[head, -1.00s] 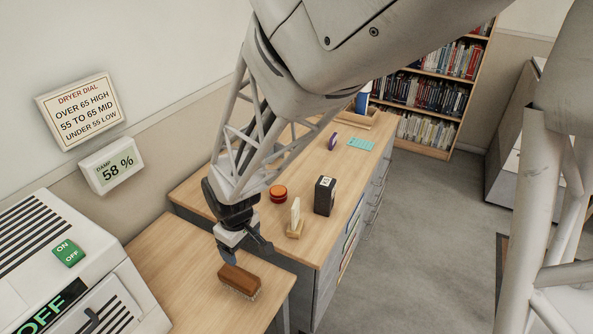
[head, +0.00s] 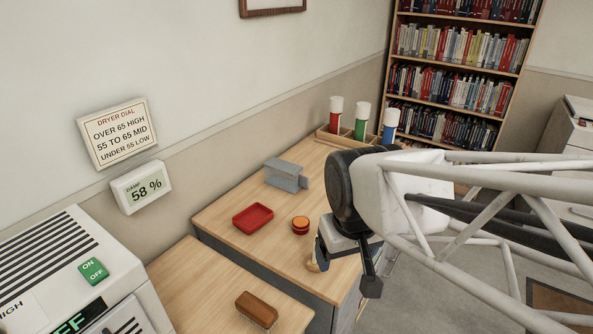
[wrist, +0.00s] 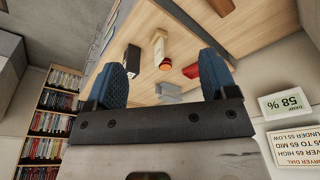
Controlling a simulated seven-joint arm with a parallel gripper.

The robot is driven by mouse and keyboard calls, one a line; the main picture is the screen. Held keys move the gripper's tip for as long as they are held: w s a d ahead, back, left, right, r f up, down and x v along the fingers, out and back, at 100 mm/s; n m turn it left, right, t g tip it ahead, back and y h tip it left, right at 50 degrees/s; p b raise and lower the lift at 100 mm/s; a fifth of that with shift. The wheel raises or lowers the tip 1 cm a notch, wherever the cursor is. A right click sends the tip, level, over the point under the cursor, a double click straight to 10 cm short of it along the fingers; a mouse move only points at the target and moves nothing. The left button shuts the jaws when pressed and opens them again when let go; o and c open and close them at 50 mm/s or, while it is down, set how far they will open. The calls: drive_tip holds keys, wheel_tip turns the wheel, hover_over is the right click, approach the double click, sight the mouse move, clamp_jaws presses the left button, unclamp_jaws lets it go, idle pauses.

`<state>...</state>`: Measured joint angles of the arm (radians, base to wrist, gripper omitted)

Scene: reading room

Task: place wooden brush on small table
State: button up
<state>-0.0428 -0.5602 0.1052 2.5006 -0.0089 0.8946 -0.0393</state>
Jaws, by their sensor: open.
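The wooden brush (head: 257,308), brown with pale bristles underneath, lies bristles down on the small table (head: 185,280), near its right edge in the head view. My gripper (head: 346,266) is apart from it, to the right, over the front edge of the longer desk. Its two blue-padded fingers stand apart in the wrist view (wrist: 165,80), with nothing gripped between them.
The longer desk (head: 225,222) holds a red tray (head: 253,218), a round orange-red tin (head: 300,224), a grey bracket-like block (head: 287,175) and several capped tubes in a wooden rack. A black box (wrist: 132,60) shows in the wrist view. The dryer (head: 75,260) stands left of the small table.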

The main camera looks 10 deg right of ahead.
drive_tip(key=shift+m, duration=0.6)
drive_tip(key=s, duration=0.1)
drive_tip(key=s+d+r, duration=0.1)
drive_tip(key=s+r, duration=0.1)
drive_tip(key=shift+s+d, duration=0.15)
drive_tip(key=shift+d, duration=0.2)
